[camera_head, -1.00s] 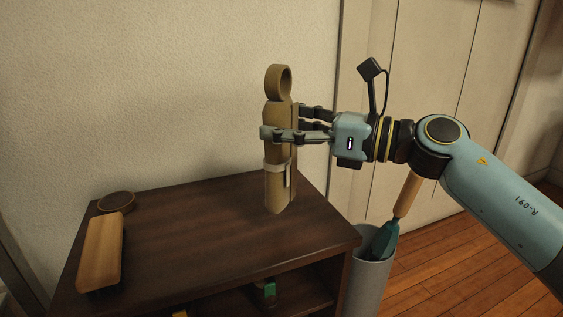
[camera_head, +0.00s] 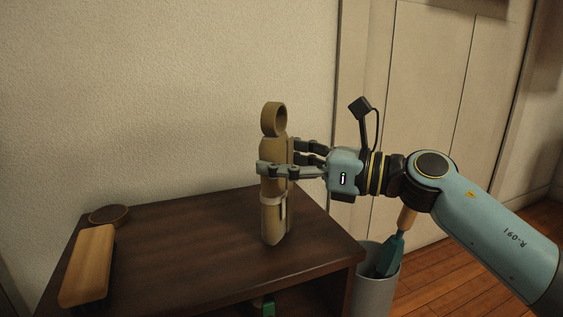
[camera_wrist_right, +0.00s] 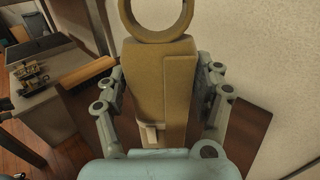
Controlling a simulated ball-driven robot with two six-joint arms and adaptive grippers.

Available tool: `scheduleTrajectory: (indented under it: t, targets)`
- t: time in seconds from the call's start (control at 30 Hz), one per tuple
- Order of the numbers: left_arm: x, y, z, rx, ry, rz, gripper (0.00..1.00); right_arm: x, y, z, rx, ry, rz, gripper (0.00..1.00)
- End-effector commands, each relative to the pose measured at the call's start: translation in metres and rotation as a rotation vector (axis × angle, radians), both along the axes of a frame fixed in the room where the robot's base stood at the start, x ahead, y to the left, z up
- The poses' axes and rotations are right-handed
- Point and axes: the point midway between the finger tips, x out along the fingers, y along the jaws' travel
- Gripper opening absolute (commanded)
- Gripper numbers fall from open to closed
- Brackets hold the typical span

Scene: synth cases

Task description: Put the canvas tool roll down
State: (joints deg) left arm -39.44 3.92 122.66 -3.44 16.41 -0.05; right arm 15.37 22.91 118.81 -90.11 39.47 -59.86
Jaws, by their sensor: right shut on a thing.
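The canvas tool roll (camera_head: 273,212) is tan, with a ring at its top and a pale strap round its lower half. It stands upright over the dark wooden cabinet top (camera_head: 190,250). My right gripper (camera_head: 275,170) is shut on its upper half, coming from the right. In the right wrist view the roll (camera_wrist_right: 160,85) sits between the two fingers. Its lower end appears at or just above the cabinet top; I cannot tell whether it touches. My left gripper is not in view.
A grey bin (camera_head: 375,290) holding a teal tool (camera_head: 391,255) stands at the right. The middle of the top is clear.

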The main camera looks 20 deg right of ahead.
Motion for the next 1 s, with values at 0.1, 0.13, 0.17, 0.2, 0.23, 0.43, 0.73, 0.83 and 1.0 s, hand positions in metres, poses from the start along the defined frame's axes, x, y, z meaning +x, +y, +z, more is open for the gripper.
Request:
scheduleTrajectory:
  t: [0.1,0.13,0.17,0.2,0.23,0.43,0.73,0.83,1.0]
  targets:
    - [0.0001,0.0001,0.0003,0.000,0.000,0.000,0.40,0.0001,0.0001,0.0013,0.001,-0.002,0.000,0.23]
    - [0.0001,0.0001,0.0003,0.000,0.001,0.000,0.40,0.0001,0.0001,0.0013,0.001,-0.002,0.000,0.23]
    - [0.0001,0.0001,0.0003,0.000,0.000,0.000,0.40,0.0001,0.0001,0.0012,0.001,-0.002,0.000,0.23]
    - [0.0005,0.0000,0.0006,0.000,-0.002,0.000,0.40,0.0000,0.0001,0.0008,0.001,-0.001,0.000,0.23]
    - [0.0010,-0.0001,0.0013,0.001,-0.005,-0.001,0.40,0.0000,0.0001,0.0005,0.001,-0.001,0.000,0.23]
    - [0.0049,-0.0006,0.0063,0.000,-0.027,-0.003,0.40,-0.0001,0.0001,-0.0008,0.000,0.000,0.000,0.73]
    - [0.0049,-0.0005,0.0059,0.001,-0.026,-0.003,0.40,-0.0001,0.0001,-0.0008,0.000,0.000,0.000,0.93]
    - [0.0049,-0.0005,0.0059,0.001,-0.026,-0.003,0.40,-0.0001,0.0001,-0.0008,0.000,0.000,0.000,0.93]
    - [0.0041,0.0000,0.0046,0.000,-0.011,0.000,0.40,-0.0025,-0.0026,0.0006,-0.002,0.001,0.001,0.93]
